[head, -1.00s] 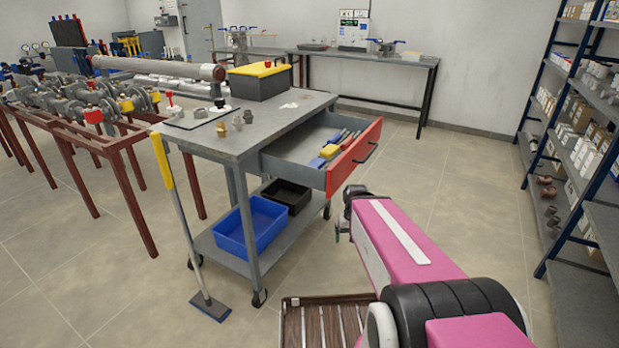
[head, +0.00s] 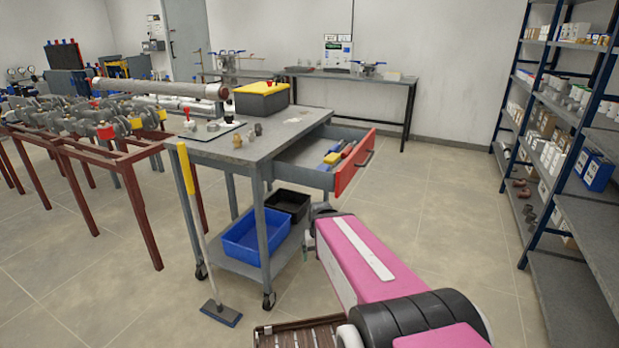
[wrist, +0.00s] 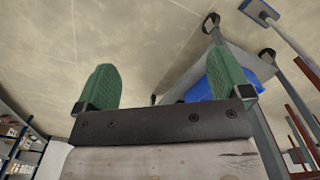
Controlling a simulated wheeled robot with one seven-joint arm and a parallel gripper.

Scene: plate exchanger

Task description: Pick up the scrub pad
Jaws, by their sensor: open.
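The open drawer (head: 345,178) of the grey cart has a red front. It holds a yellow block (head: 332,158), a blue piece (head: 323,167) and several grey and red items. The yellow block looks like a pad, but at this size I cannot tell for sure which piece is the scrub pad. My gripper shows in the wrist view (wrist: 165,88) with its two green fingers wide apart and nothing between them. In the head view it is mostly hidden by my pink arm, low beside the cart and below the drawer.
A blue bin (head: 255,238) and a black bin (head: 288,206) stand on the cart's lower shelf. A yellow-handled broom (head: 200,225) stands at the cart's near corner. A shelving rack (head: 570,150) is at the right. The floor between cart and rack is clear.

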